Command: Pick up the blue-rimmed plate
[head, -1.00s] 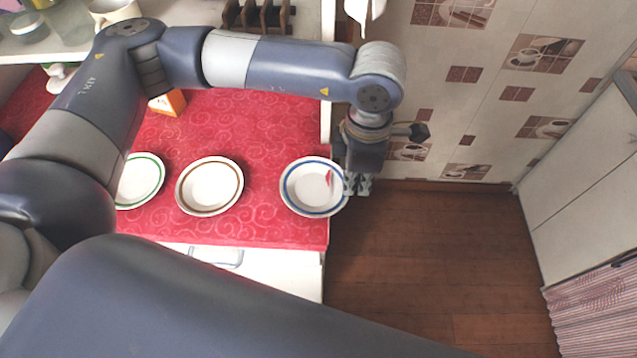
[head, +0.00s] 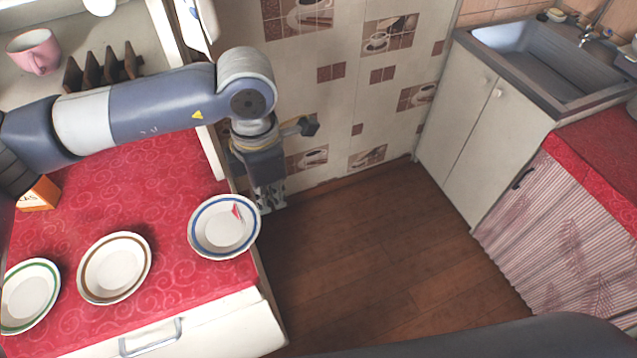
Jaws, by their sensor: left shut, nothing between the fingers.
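The blue-rimmed plate (head: 222,240) is white with a blue band and lies at the right end of the red counter, close to its edge. A small red-and-white mark shows inside it. My left gripper (head: 271,203) points down just right of the plate's upper right rim, over the floor side of the counter edge. Its fingers are shut with nothing between them. I cannot tell whether they touch the rim. My right gripper is out of view.
A brown-rimmed plate (head: 114,268) and a green-rimmed plate (head: 29,296) lie to the left. An orange box (head: 40,195), a dark rack (head: 104,68) and a pink mug (head: 35,52) are farther back. The wooden floor (head: 370,260) is clear. A sink (head: 545,62) stands at the upper right.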

